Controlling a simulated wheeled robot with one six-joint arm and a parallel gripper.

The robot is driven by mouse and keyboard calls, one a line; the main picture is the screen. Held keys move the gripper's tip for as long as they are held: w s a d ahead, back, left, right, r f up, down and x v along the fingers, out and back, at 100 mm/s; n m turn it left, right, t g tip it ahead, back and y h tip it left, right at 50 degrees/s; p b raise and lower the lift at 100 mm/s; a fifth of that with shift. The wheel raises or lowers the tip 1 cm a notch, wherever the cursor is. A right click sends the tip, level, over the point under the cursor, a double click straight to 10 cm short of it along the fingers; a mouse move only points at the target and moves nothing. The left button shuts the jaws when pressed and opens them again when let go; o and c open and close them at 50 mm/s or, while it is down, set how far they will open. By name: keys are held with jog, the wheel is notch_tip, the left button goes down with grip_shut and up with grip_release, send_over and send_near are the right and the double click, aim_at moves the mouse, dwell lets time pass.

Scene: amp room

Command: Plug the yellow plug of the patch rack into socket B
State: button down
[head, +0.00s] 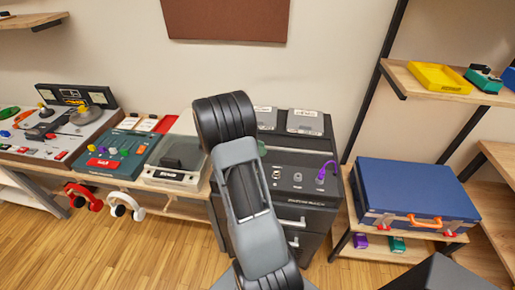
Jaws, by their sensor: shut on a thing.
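The black patch rack (300,160) stands against the wall at the middle, partly behind my arm. Its sloped front panel shows a row of small sockets or fittings, each with a label too small to read. A purple plug with a curved lead (325,172) sits at the right end of that row. A small green bit (262,148) shows at the edge of my arm; I cannot tell what it is. The yellow plug is not visible, and I cannot make out which socket is B. My arm fills the centre and hides the rack's left part. My gripper does not show.
Two grey boxes (305,121) sit on top of the rack, with drawers below. A blue case (415,190) lies on a low shelf to the right. A turntable deck (184,160) and mixers stand left, with headphones (125,204) hanging below. Wooden floor lies open at lower left.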

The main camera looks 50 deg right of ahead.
jog(key=shift+f+b, duration=1.65)
jog(key=shift+f, duration=0.35)
jog(key=shift+f+b, duration=0.4)
jog(key=shift+f, duration=0.35)
jog(key=shift+w+a+f+b, duration=0.1)
jog(key=shift+f+b, duration=0.45)
jog(key=shift+f, duration=0.55)
jog(key=c, duration=0.9)
grip_release()
jog(key=shift+r, duration=0.1)
jog(key=b+v, duration=0.1)
jog(key=v, duration=1.2)
jog(key=shift+w+a, duration=0.2)
jog(key=shift+a, duration=0.15)
